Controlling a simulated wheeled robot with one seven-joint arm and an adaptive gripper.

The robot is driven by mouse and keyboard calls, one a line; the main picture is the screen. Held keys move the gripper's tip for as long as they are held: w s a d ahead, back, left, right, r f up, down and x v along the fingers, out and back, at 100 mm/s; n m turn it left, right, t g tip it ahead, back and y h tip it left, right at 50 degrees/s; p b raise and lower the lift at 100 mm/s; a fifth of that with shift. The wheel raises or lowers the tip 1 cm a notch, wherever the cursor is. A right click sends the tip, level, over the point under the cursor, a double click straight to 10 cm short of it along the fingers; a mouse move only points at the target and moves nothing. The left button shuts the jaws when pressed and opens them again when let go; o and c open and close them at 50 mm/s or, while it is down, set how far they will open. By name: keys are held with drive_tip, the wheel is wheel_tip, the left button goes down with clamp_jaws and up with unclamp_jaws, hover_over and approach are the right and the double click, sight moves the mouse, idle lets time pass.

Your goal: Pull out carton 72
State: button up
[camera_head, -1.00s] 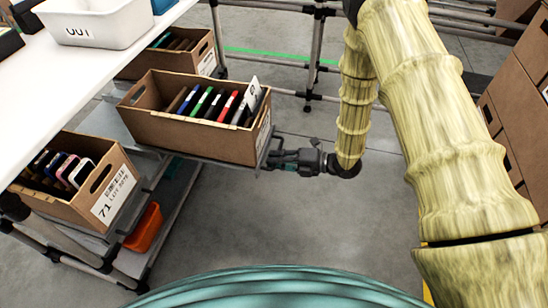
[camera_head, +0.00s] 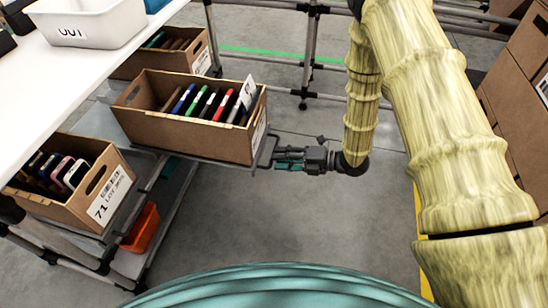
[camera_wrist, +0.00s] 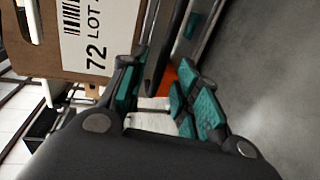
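Carton 72 (camera_head: 190,130) is a brown open-topped box, tilted on its shelf, with several coloured items in it. In the wrist view its white label (camera_wrist: 95,32) reads "72 LOT", with the rest cut off or hidden. A dark metal rim (camera_head: 272,148) runs along the shelf edge at the carton's label end. My gripper (camera_head: 279,159) is at this rim, low beside the carton. In the wrist view its teal-padded fingers (camera_wrist: 158,98) stand apart, and a dark curved bar (camera_wrist: 163,55) reaches down between them. I cannot tell whether the fingers touch the bar.
Carton 71 (camera_head: 75,210) stands to the left, nearer me. Another carton (camera_head: 180,60) stands behind carton 72. An orange bin (camera_head: 142,228) is below. A white table (camera_head: 60,95) with a white tub (camera_head: 85,38) is upper left. Stacked cartons (camera_head: 515,125) stand right. The floor between is clear.

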drive_tip(key=v, duration=0.8)
drive_tip(key=shift+d, duration=0.35)
drive_tip(key=shift+s, duration=0.1)
drive_tip(key=s+d+f+m+t+h, duration=0.1)
drive_tip(key=s+f+m+h, duration=0.35)
drive_tip(key=f+m, duration=0.35)
drive_tip(key=s+d+f+m+t+h, duration=0.15)
drive_tip(key=s+f+m+h, duration=0.35)
drive_tip(key=m, duration=0.5)
drive_tip(key=s+d+f+m+g+h, duration=0.25)
drive_tip(key=s+m, duration=0.25)
drive_tip(key=s, duration=0.3)
drive_tip(key=s+d+f+m+g+h+p, duration=0.1)
drive_tip(key=s+m+g, duration=0.2)
drive_tip(key=s+m, duration=0.3)
drive_tip(key=s+d+f+m+g+h, duration=0.15)
drive_tip(key=s+m, duration=0.25)
drive_tip(key=s, duration=0.5)
wheel_tip(320, 180, up, 38)
drive_tip(key=p, duration=3.8)
drive_tip(key=shift+w, duration=0.4)
